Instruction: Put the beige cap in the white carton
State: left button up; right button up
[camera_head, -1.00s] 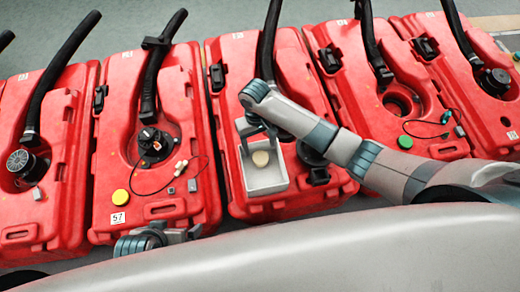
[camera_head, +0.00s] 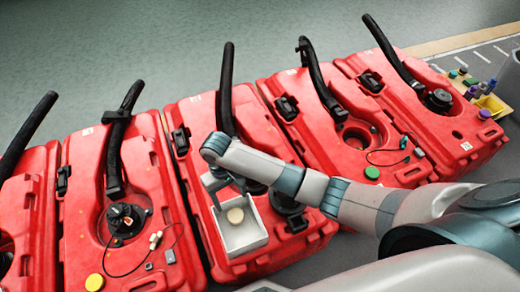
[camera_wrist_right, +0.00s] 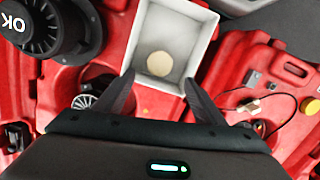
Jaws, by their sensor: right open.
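The beige cap (camera_head: 235,215) is a small round disc lying inside the white carton (camera_head: 246,246), on its floor. The open carton stands on a red tank. In the right wrist view the cap (camera_wrist_right: 159,66) lies in the half of the carton (camera_wrist_right: 206,30) nearer my fingers, touching no finger. My right gripper (camera_head: 226,193) is over the carton's far left side in the head view. In the wrist view its two fingers (camera_wrist_right: 158,90) are spread apart with nothing between them. My left gripper cannot be made out.
Red tanks stand in a row, each with a black hose. A yellow cap (camera_head: 94,282) and a green cap (camera_head: 372,173) lie on neighbouring tanks. A black cap (camera_wrist_right: 50,28) is beside the carton. Open floor lies behind.

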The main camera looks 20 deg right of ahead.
jog(key=shift+s, duration=0.1)
jog(key=s+a+f+t+y, duration=0.2)
jog(key=s+f+y, duration=0.1)
jog(key=s, duration=0.9)
jog(key=s+d+r+t+h, duration=0.2)
jog(key=s+d+r, duration=0.1)
jog(key=s+d, duration=0.9)
jog(key=shift+d+t, duration=0.4)
jog(key=shift+d, duration=0.35)
